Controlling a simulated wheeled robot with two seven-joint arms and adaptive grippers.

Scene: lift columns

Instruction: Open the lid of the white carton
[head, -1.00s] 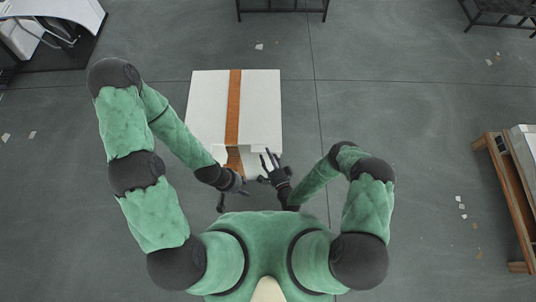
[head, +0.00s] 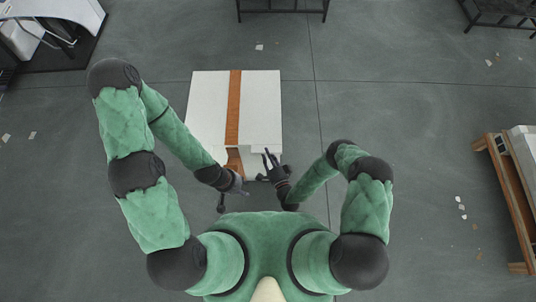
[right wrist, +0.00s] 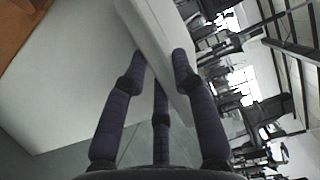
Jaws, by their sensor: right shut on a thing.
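The white carton (head: 205,110) stands on the floor in front of me in the head view, with a brown tape stripe (head: 235,105) running along its top. Its near edge shows a folded part and a shadowed recess by the tape. My right gripper (head: 271,157) is at the carton's near right corner. In the right wrist view its dark fingers (right wrist: 160,75) straddle a white panel edge (right wrist: 160,40) of the carton and are shut on it. My left gripper (head: 232,195) is at the near side, left of the right one; its finger opening is unclear.
A wooden rack (head: 505,195) with a white item stands at the far right. A dark-framed table (head: 282,8) is at the top, and white equipment (head: 60,25) is at the upper left. The grey floor around the carton is mostly clear, with small scraps.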

